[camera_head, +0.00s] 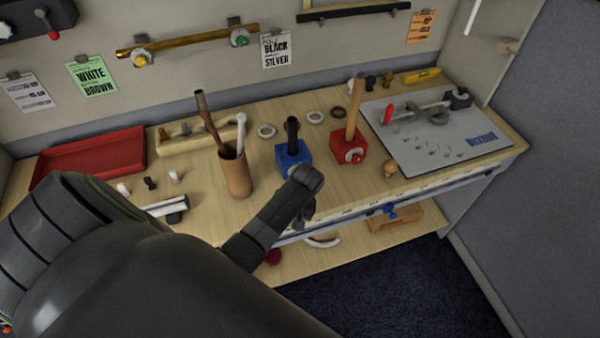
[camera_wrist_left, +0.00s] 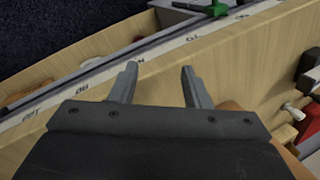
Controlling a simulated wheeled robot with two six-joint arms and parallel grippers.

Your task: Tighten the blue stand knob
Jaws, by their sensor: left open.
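The blue stand (camera_head: 293,157) is a small block with a black upright post (camera_head: 292,131), standing near the front of the table in the head view. I cannot make out its knob; my left wrist covers the lower front of the block. My left gripper (camera_head: 308,214) is by the table's front edge, just in front of and below the blue stand, partly hidden by my own wrist. In the left wrist view my left gripper (camera_wrist_left: 156,77) is open, with nothing between its fingers, over the table edge. My right gripper is in neither view.
A red stand (camera_head: 345,146) with a wooden post is right of the blue one. A brown cup (camera_head: 235,176) holding sticks is to the left. A red tray (camera_head: 90,160), loose rings and a grey board (camera_head: 460,150) share the table. A lower shelf (camera_head: 345,245) lies beneath.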

